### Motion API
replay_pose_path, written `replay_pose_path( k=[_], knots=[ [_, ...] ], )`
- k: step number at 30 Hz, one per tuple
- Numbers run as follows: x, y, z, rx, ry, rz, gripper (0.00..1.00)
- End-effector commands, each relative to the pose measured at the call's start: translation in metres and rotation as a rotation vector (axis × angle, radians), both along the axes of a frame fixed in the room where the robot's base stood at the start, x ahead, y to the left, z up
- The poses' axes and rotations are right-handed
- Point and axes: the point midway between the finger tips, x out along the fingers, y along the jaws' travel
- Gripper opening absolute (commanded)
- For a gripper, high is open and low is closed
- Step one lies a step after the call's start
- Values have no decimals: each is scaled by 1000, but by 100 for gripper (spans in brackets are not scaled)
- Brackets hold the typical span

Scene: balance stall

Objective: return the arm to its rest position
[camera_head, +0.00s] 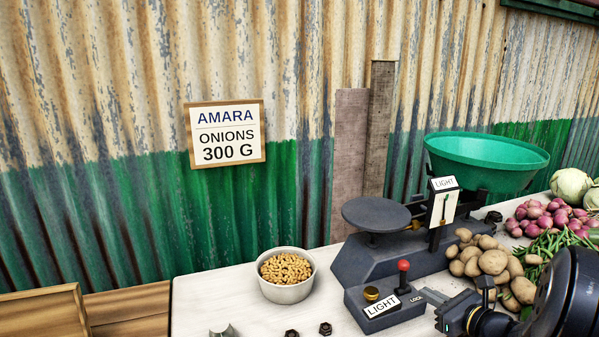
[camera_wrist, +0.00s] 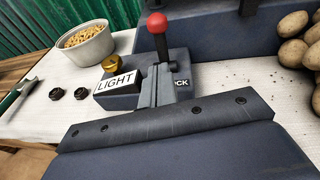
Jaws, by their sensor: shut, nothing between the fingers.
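My gripper (camera_head: 432,296) is shut and empty at the lower right of the head view. Its dark arm comes in from the right edge. In the wrist view its closed fingers (camera_wrist: 156,84) reach towards a dark control box (camera_wrist: 128,98) with a red-knobbed lever (camera_wrist: 158,32), and overlap its front in the picture. I cannot tell whether they touch it. In the head view the fingertips lie just right of the same box (camera_head: 385,319), partly covering the area by its LOCK label.
A balance scale (camera_head: 385,258) with a flat plate (camera_head: 376,213) and a green pan (camera_head: 487,165) stands behind the box. Potatoes (camera_head: 492,262) and onions (camera_head: 555,215) lie close by on the right. A bowl of beans (camera_head: 286,291) and dark weights (camera_head: 325,328) are left.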

Motion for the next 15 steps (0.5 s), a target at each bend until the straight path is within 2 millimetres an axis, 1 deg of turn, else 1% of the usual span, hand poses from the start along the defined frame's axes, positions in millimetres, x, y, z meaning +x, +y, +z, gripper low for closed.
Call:
replay_pose_path(
  k=[1, 15],
  knots=[
    [-1, 0, -7, 6, -15, -1, 0],
    [-7, -3, -19, 56, -156, -1, 0]
  ],
)
